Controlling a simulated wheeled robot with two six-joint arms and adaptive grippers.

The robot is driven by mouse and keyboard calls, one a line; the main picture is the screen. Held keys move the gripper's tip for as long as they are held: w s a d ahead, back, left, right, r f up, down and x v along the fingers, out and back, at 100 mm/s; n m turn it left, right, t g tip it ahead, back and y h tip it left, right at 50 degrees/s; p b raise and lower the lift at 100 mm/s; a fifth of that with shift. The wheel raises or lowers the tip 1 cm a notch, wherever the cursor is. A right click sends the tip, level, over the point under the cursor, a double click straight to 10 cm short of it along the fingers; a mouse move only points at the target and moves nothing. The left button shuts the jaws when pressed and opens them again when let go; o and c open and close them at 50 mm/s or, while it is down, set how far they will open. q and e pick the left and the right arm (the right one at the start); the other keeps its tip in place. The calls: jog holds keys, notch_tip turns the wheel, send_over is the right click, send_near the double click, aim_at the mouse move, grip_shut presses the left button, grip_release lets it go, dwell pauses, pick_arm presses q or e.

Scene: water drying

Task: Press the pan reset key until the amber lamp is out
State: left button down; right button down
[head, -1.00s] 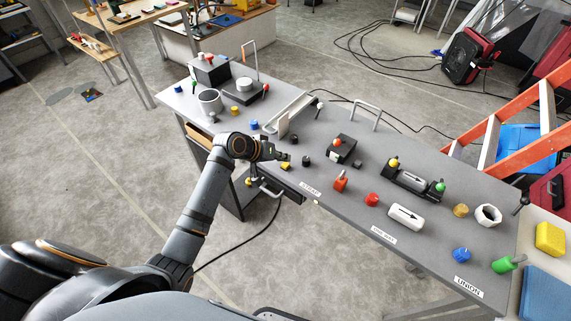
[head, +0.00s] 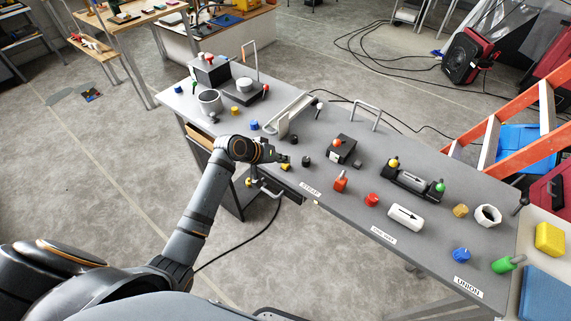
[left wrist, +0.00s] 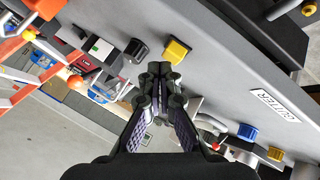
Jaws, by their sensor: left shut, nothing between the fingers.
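My left gripper (head: 284,158) is shut and empty, low over the near edge of the grey bench. I cannot tell which part is the pan reset key, nor whether the tips touch the cap. No lit amber lamp can be made out. My right gripper is not in view.
A black box with an orange-red top (head: 342,147) and a red valve (head: 340,182) stand on the bench (head: 330,215). A dark cylinder unit (head: 413,180) and a white arrowed fitting (head: 405,216) lie farther right.

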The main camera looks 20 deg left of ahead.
aim_at(283, 166)
pick_arm(q)
jog(key=shift+f, duration=0.5)
dwell(0.8)
jog(key=shift+r+p, duration=0.9)
jog(key=shift+p, duration=0.05)
notch_tip(283, 166, up, 5)
jog(key=p, duration=0.5)
jog(key=shift+r+p, duration=0.1)
jog(key=shift+p, duration=0.2)
